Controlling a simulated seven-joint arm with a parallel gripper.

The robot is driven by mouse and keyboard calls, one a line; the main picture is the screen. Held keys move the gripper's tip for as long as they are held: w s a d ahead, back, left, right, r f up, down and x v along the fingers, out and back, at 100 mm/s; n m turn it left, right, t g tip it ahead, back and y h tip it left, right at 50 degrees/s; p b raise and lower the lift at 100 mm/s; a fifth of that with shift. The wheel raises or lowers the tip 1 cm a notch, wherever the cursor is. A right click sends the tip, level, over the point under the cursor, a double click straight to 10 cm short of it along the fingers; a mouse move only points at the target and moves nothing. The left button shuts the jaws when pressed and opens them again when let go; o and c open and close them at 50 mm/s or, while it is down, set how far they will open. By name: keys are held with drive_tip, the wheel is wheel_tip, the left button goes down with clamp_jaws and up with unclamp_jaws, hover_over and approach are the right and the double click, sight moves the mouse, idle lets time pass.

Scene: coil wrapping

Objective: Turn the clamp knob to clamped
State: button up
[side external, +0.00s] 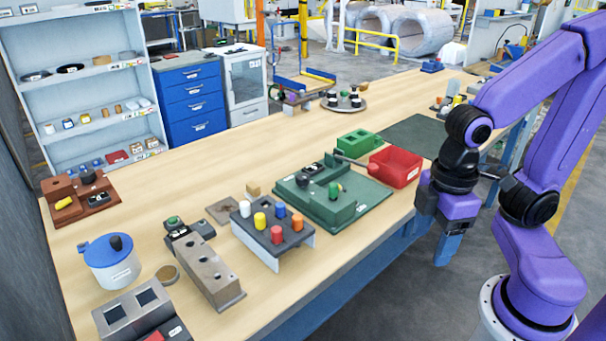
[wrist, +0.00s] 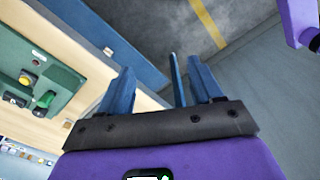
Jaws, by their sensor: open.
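A blue-lidded pot (side external: 111,262) and a brown block (side external: 78,200) are further left. The back middle of the bench (side external: 235,150) is clear.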

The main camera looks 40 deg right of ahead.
drive_tip(key=w+a+r+m, duration=0.2)
drive_tip(key=w+m, duration=0.1)
drive_tip(key=w, duration=0.3)
drive_tip(key=w+a+r+m, duration=0.2)
drive_tip(key=w+a+m, duration=0.1)
drive_tip(key=w, duration=0.2)
wheel_tip(320, 180, up, 2)
drive_tip(key=m, duration=1.8)
hover_over(303, 175)
drive_tip(key=shift+g+h, duration=0.3)
wheel_tip(303, 175, down, 17)
drive_tip(key=shift+a+r, duration=0.1)
drive_tip(key=c, duration=1.1)
